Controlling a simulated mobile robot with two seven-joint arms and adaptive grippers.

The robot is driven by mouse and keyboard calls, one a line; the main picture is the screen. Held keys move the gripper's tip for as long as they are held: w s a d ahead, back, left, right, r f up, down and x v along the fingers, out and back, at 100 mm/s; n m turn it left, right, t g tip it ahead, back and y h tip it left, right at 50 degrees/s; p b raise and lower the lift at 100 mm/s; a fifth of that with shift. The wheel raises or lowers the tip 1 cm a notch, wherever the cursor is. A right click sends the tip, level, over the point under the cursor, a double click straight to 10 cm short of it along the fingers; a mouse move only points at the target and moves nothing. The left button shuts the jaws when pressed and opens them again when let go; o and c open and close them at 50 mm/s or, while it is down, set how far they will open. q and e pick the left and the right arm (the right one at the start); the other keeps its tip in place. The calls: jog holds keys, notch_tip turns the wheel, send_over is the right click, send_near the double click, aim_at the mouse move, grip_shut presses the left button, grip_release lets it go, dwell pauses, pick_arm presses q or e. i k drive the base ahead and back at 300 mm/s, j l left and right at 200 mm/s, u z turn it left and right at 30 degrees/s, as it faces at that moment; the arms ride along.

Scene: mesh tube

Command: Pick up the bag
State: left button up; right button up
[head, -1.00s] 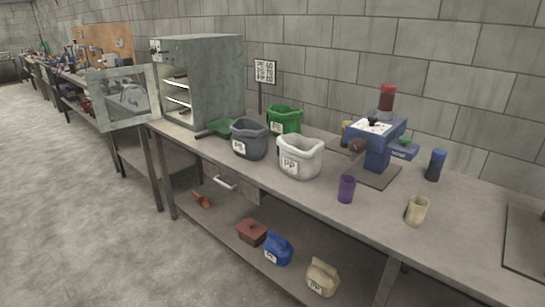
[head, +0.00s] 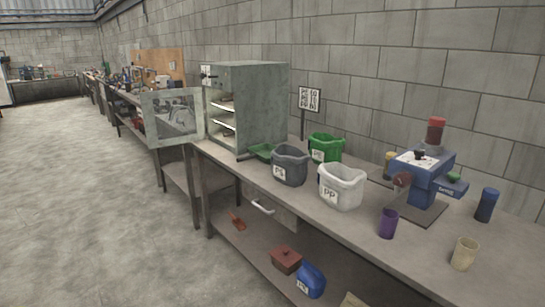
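Several bag-like containers are in the head view, and I cannot tell which one the task means. A white one labelled PP (head: 341,187) stands open on the bench. A dark grey one labelled PS (head: 290,166) stands to its left, and a green one (head: 325,148) stands behind them. On the lower shelf a blue bag-shaped container (head: 311,279) stands upright, and a beige one (head: 353,300) is mostly cut off by the bottom edge. Neither of my grippers is in view.
A grey cabinet (head: 260,105) with its door (head: 173,117) swung open stands on the bench's left. A blue machine (head: 420,177), a purple cup (head: 388,223), a beige cup (head: 464,253) and a dark blue cup (head: 486,205) are at right. The floor (head: 90,200) at left is clear.

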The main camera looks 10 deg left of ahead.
aim_at(325, 148)
jog(key=i+j, duration=0.25)
jog(key=j, duration=0.15)
jog(key=i+j, duration=0.25)
jog(key=j, duration=0.15)
jog(key=i+j, duration=0.5)
jog(key=j, duration=0.25)
jog(key=i+j, duration=0.25)
jog(key=j, duration=0.15)
